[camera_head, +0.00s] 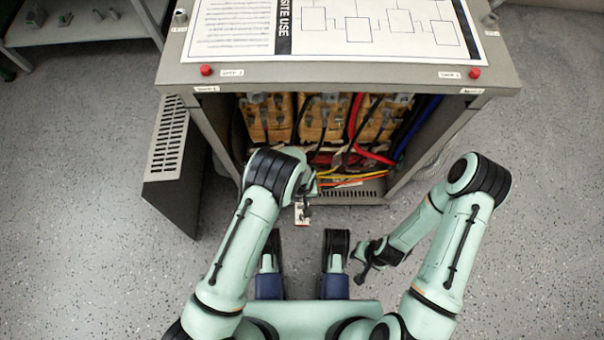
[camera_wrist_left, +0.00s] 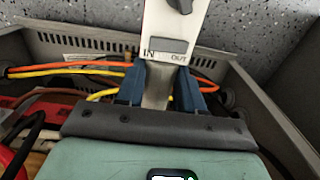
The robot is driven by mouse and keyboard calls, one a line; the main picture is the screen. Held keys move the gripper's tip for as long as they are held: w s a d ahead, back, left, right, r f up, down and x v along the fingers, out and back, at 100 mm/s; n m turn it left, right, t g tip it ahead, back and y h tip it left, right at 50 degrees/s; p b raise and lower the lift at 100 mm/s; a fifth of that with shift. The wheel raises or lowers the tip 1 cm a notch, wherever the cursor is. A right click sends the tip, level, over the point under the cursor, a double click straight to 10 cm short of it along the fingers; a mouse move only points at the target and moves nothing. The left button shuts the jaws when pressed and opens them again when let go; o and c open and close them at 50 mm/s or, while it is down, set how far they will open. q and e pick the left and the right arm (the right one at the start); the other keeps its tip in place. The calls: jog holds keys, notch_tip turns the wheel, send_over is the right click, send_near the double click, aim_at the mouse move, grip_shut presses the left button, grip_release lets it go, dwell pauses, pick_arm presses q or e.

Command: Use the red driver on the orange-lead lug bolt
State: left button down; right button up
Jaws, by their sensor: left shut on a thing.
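My left gripper (camera_wrist_left: 160,90) is shut on a tool with a white face marked IN and OUT, a thin red edge and a black knob. I take this to be the red driver (camera_wrist_left: 172,25). In the head view my left gripper (camera_head: 305,190) is at the front of the cabinet opening, and the driver (camera_head: 302,213) shows below it. The orange lead (camera_head: 350,184) runs low inside the cabinet; it also shows in the left wrist view (camera_wrist_left: 75,64). Its lug bolt cannot be made out. My right gripper (camera_head: 362,265) looks open and empty, right of centre, away from the cabinet.
The cabinet (camera_head: 480,88) has a printed sheet (camera_head: 330,30) on top and dark, red, blue and yellow cables inside. Its vented panel (camera_head: 172,150) stands at the left. A shelf (camera_head: 90,30) is at the back left. Floor at the right is clear.

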dwell(0.8)
pick_arm(q)
jog(key=shift+s+p, duration=1.75)
jog(key=shift+s, duration=0.5)
